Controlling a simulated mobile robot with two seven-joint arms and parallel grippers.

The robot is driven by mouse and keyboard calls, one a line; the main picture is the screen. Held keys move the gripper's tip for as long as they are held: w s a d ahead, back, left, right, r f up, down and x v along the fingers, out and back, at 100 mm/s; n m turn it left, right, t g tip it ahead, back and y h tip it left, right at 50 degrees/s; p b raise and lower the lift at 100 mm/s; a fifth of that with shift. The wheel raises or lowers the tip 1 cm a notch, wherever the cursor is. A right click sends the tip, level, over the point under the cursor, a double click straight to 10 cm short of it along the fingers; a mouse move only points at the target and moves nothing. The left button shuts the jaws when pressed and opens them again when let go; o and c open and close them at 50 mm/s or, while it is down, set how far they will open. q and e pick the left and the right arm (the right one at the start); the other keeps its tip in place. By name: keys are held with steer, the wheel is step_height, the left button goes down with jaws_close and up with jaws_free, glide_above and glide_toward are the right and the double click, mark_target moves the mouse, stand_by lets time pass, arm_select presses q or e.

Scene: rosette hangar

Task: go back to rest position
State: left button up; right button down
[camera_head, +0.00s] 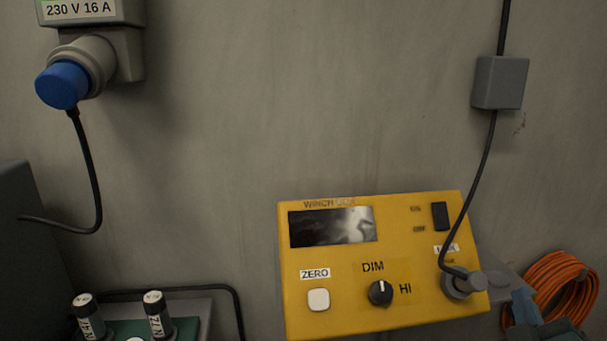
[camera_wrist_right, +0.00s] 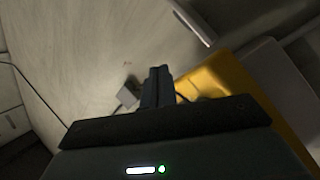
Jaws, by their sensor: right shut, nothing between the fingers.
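My right gripper (camera_head: 524,302) shows at the lower right of the head view, only partly in the frame. It is in front of the orange cable coil and to the right of the yellow winch box (camera_head: 345,270). In the right wrist view its two fingers (camera_wrist_right: 157,85) are together, with nothing between them. The yellow box also shows there, to the right of the fingers (camera_wrist_right: 225,85). My left gripper is in neither view.
The yellow box has a dark display (camera_head: 332,227), a white ZERO button (camera_head: 318,299), a DIM knob (camera_head: 381,292) and a plugged cable (camera_head: 462,283). An orange cable coil (camera_head: 562,277) hangs at right. A blue plug (camera_head: 63,84) sits upper left. Two labelled cylinders (camera_head: 158,314) stand lower left.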

steer(key=s+a+f+m+g+y, duration=0.1)
steer(key=s+a+f+m+g, duration=0.2)
steer(key=f, duration=0.5)
steer(key=s+f+m+g+y, duration=0.1)
steer(key=s+f+g, duration=0.3)
steer(key=f+g, duration=0.3)
steer(key=s+a+f+g+y, duration=0.5)
steer(key=s+a+f, duration=0.45)
steer(key=s, duration=0.25)
arm_select(q)
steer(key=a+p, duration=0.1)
steer(key=p, duration=0.2)
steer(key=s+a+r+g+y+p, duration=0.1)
steer(key=p, duration=0.2)
arm_select(e)
steer(key=w+a+t+y, duration=0.2)
steer(key=w+a+t, duration=0.3)
steer(key=w+t, duration=0.1)
steer(key=shift+w+a+f+n+t+y, duration=0.2)
steer(key=shift+a+f+n+t+y, duration=0.1)
steer(key=shift+a+t+y, duration=0.1)
steer(key=shift+s, duration=0.15)
